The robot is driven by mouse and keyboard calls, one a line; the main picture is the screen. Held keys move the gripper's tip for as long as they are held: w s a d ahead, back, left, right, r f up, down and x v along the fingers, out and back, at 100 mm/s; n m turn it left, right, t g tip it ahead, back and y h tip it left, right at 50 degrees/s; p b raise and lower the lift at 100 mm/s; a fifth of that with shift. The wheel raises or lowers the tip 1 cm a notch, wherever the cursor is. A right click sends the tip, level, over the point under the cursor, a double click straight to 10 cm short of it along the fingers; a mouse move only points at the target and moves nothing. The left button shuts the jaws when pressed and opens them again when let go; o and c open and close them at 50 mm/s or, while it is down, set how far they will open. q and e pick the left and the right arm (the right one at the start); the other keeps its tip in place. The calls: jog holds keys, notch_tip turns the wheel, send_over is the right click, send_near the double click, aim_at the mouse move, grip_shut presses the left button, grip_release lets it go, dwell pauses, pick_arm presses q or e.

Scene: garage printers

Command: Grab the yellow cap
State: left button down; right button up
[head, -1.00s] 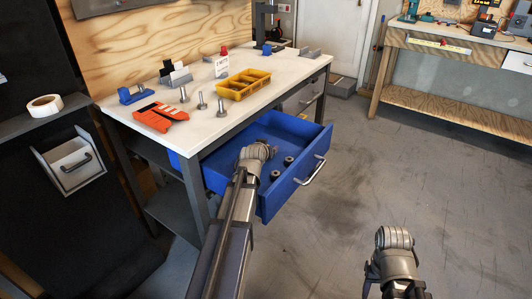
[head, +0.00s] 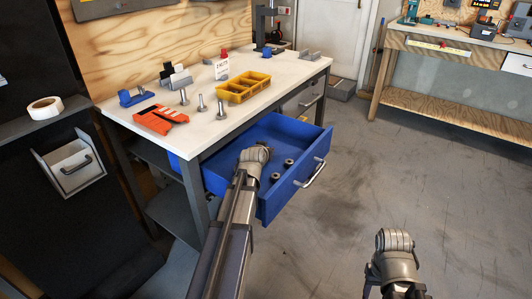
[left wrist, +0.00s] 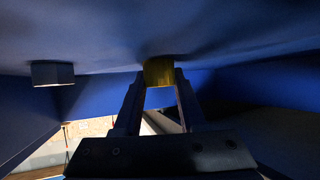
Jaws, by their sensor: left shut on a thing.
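The yellow cap (left wrist: 158,71) shows in the left wrist view between my left fingertips, against the blue drawer floor. My left gripper (left wrist: 159,82) is shut on it. In the head view my left wrist (head: 254,160) reaches down into the open blue drawer (head: 296,187), and its fingers and the cap are hidden behind the arm. My right gripper (head: 394,243) hangs over the floor at lower right, away from the bench. Its fingers cannot be made out.
Dark round parts (head: 288,163) lie in the drawer near the gripper; a dark block-like part (left wrist: 52,73) shows in the wrist view. The floor at right is clear.

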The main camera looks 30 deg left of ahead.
pick_arm(q)
jog(key=shift+r, duration=0.1)
notch_tip(320, 180, up, 10)
jog(key=p, duration=1)
